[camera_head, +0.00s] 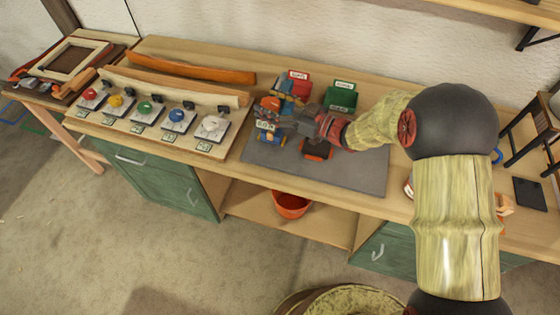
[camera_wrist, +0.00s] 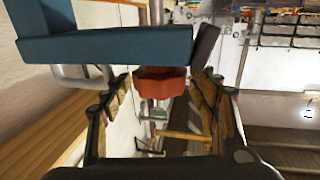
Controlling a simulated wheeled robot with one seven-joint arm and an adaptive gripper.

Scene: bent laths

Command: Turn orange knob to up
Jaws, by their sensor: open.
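A row of knobs on pale plates stands on the left part of the bench in the head view. The second from the left is a yellow-orange knob (camera_head: 116,101), between a red knob (camera_head: 90,94) and a green knob (camera_head: 145,107). A blue knob (camera_head: 177,115) and a white knob (camera_head: 212,124) follow to the right. Which way the yellow-orange knob points is too small to tell. My gripper (camera_head: 288,124) is open over the grey mat, well right of this knob. In the wrist view, a red-orange part (camera_wrist: 160,82) shows between my open fingers; I cannot tell whether they touch it.
A red bin (camera_head: 299,84) and a green bin (camera_head: 341,97) stand behind my gripper. Small coloured objects crowd around it on the grey mat (camera_head: 350,178). Curved laths (camera_head: 190,69) lie behind the knobs. A teal bar (camera_wrist: 110,46) crosses the wrist view close up.

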